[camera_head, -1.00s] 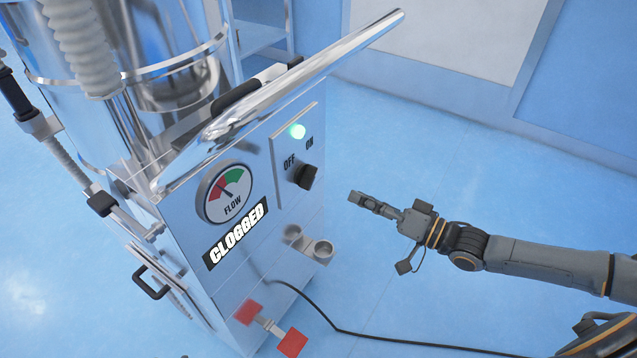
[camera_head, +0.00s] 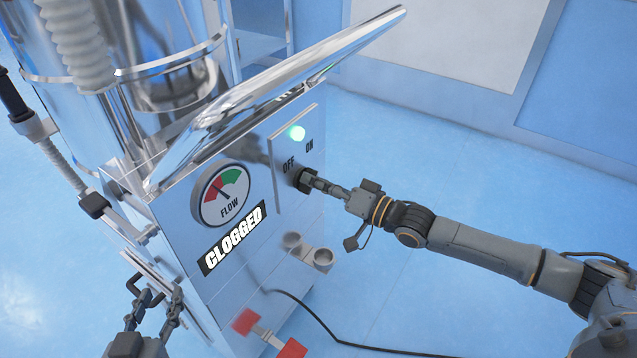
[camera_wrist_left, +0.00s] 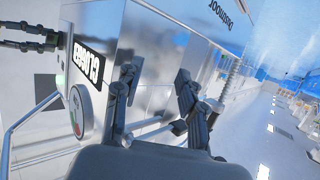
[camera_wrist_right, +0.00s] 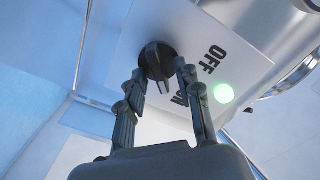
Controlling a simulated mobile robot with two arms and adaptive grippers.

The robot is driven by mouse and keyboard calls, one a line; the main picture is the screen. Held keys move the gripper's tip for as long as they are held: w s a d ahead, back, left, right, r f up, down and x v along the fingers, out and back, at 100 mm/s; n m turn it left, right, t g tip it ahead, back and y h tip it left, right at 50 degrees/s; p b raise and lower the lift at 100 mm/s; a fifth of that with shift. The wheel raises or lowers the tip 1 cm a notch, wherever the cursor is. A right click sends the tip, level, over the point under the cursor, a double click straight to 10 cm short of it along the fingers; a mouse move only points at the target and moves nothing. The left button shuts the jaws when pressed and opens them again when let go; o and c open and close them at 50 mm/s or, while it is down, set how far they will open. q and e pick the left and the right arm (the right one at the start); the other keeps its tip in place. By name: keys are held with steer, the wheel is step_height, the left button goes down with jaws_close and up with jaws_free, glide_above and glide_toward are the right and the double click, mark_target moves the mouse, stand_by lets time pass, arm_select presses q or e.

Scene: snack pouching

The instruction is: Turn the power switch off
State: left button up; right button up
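The black power switch knob (camera_head: 304,180) sits on a white plate (camera_head: 281,163) marked OFF and ON on the machine's front. A green light (camera_head: 297,132) glows above it. My right gripper (camera_head: 316,184) is at the knob. In the right wrist view, the open fingers (camera_wrist_right: 162,72) flank the knob (camera_wrist_right: 157,60), with its handle between the tips. Its pointed end faces roughly toward the partly hidden ON label. Contact cannot be told. My left gripper (camera_head: 154,290) is open and empty beside the machine's lower left side; its spread fingers also show in the left wrist view (camera_wrist_left: 157,85).
The flow gauge (camera_head: 220,195) has its needle toward red, above a CLOGGED label (camera_head: 233,238). A shiny slanted panel (camera_head: 280,95) overhangs the switch. Red-ended handle (camera_head: 268,333) and a black cable (camera_head: 330,322) lie low. Floor to the right is clear.

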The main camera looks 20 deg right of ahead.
jaws_close()
arm_select(q)
steer(key=s+a+f+g+y+p, duration=0.1)
steer(key=s+a+f+g+p, duration=0.3)
steer(key=s, duration=0.4)
steer(key=s+a+f+g+y+p, duration=0.2)
steer(key=s+f+g, duration=0.3)
steer(key=s+g, duration=0.2)
steer(key=s+p+x, duration=0.1)
steer(key=p+x, duration=0.2)
steer(key=x, duration=0.7)
steer(key=shift+s+d+f+n, duration=0.3)
steer(key=shift+s+d+f, duration=0.05)
steer(key=shift+d+f, duration=0.1)
arm_select(e)
steer(key=shift+s+a+n, duration=0.15)
steer(key=shift+n, duration=4.35)
steer(key=shift+s+a+n, duration=0.1)
steer(key=shift+n, duration=4.4)
